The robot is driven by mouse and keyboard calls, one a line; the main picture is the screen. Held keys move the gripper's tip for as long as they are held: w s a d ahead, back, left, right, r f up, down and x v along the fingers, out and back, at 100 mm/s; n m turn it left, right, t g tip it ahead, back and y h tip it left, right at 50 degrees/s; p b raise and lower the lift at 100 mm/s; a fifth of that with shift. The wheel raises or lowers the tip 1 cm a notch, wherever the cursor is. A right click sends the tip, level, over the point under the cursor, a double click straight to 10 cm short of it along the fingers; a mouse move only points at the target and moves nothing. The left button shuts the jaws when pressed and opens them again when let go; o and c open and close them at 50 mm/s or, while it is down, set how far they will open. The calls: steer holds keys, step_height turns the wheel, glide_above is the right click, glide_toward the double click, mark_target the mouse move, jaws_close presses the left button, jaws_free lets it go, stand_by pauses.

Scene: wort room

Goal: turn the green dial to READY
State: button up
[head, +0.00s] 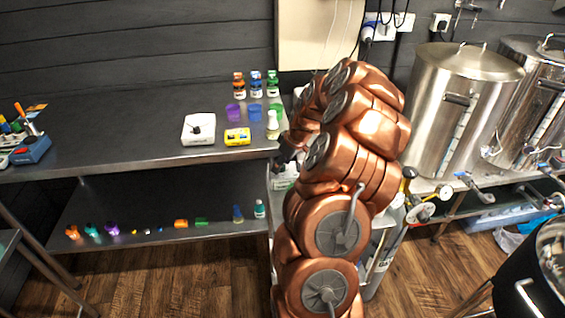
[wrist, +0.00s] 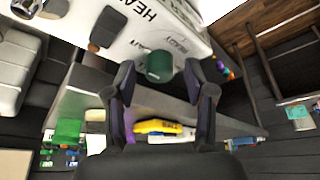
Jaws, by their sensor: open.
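The green dial (wrist: 159,67) is a round dark green knob on a white panel (wrist: 205,50) in the wrist view. A READY label is printed on the panel just above and right of the dial, and another label to its left is partly hidden. The larger letters HEA show further up. My gripper (wrist: 158,75) is open, with one fingertip to each side of the dial; I cannot tell whether either touches it. In the head view my gripper (head: 287,155) is at the right end of the bench, and my arm hides the dial.
A dark knob (wrist: 105,30) is left of the dial on the panel. In the head view, a white box (head: 199,129), a yellow item (head: 237,136) and several bottles and cups stand on the dark bench (head: 130,145). Steel kettles (head: 462,90) stand at the right.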

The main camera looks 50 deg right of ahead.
jaws_close()
stand_by(0.3)
steer(key=shift+f+m+b, duration=0.1)
steer(key=shift+m+b, duration=0.3)
steer(key=shift+b, duration=0.15)
steer(key=m+h+b, duration=0.1)
steer(key=m+b, duration=0.1)
steer(key=b, duration=0.1)
steer(key=shift+f+m, duration=0.15)
steer(key=shift+m, duration=0.15)
steer(key=m+g+h+b, duration=0.1)
steer(key=m+h+b, duration=0.1)
steer(key=m+b, duration=0.2)
steer(key=shift+a+m+b, duration=0.1)
steer(key=shift+m+b, duration=0.25)
steer(key=shift+m, duration=0.35)
steer(key=m+g+h+b, duration=0.1)
steer(key=m+b, duration=0.1)
steer(key=m, duration=0.2)
steer(key=shift+a+m, duration=0.1)
steer(key=shift+m, duration=0.2)
steer(key=shift+w+r+m+g+h+b, duration=0.15)
steer(key=shift+m+g+h+b, duration=0.25)
steer(key=shift+m, duration=0.7)
steer(key=shift+w+r+m+g+h+b, duration=0.15)
steer(key=shift+m+g+b, duration=0.4)
steer(key=shift+m, duration=0.55)
steer(key=shift+s, duration=0.1)
